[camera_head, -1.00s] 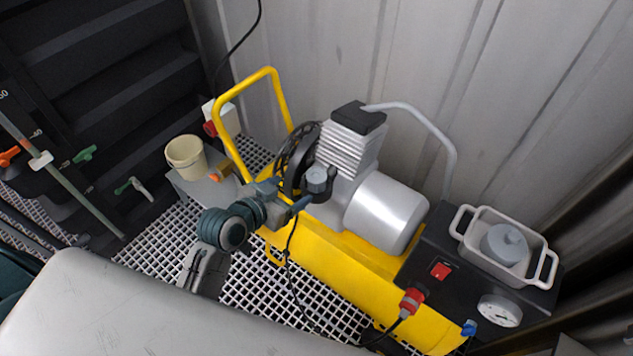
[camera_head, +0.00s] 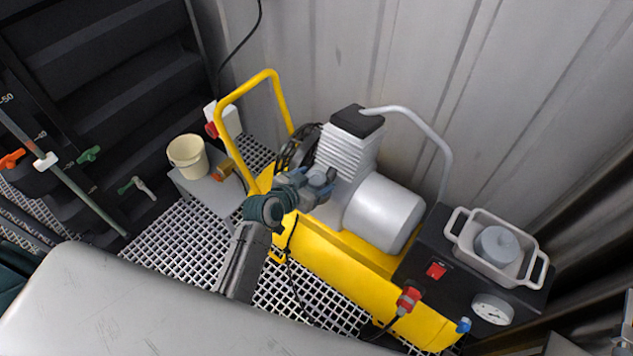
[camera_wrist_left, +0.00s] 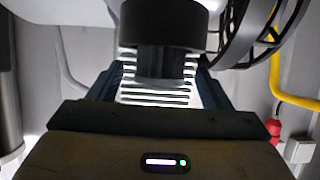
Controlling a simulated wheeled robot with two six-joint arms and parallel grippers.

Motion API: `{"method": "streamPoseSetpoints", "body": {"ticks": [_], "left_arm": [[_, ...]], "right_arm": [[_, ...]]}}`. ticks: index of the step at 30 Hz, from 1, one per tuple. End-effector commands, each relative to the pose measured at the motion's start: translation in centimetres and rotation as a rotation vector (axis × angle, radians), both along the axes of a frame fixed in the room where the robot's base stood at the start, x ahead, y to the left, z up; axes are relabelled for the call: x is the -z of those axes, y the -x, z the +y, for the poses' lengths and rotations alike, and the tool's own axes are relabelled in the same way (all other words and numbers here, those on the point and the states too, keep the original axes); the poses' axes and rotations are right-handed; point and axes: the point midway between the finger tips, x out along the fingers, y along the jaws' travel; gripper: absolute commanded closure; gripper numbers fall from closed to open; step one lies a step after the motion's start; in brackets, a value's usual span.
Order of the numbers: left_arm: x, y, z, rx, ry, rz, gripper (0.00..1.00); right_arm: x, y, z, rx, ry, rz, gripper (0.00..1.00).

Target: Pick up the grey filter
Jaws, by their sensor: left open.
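A grey round capped part (camera_head: 317,176), which looks like a filter, sits at the front of the compressor's finned silver head. My left gripper (camera_head: 316,190) is open, with its fingers on either side of this part. I cannot tell whether they touch it. In the left wrist view a dark cylinder (camera_wrist_left: 163,22) with a narrower lower section stands between the open fingers (camera_wrist_left: 160,88), with the bright fins behind it. Another grey round piece with a knob (camera_head: 498,246) lies in a pale two-handled tray (camera_head: 462,238) at the right.
The yellow compressor (camera_head: 330,262) has a silver motor (camera_head: 384,214), a yellow handle (camera_head: 222,108) and a black flywheel (camera_wrist_left: 258,30) close to my left gripper. A cream bucket (camera_head: 188,157) stands on a grey box at the left. White grating floor (camera_head: 180,245) shows around it.

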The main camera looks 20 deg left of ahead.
Motion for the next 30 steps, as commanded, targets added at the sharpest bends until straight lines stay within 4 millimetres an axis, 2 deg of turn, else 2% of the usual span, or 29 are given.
{"method": "streamPoseSetpoints", "body": {"ticks": [4, 9, 12, 23, 30], "left_arm": [[0.0, 0.0, 0.0, 0.0, 0.0, 0.0, 0.28], [0.0, 0.0, 0.0, 0.0, 0.0, 0.001, 0.61], [0.0, 0.0, 0.0, 0.0, 0.0, 0.001, 0.76], [-0.3, 0.0, 0.0, 0.001, 0.0, 0.0, 0.76], [-3.0, 0.0, 0.0, 0.0, -0.001, -0.006, 0.76]], "right_arm": [[0.0, 0.0, 0.1, 0.0, -0.001, 0.0, 0.03], [0.1, 0.0, 0.1, 0.001, -0.001, 0.001, 0.03], [0.1, 0.0, 0.1, 0.0, -0.001, 0.001, 0.03], [0.3, 0.0, 0.1, 0.001, -0.001, 0.001, 0.03], [1.3, 0.0, 0.1, 0.001, -0.001, 0.001, 0.03]]}}
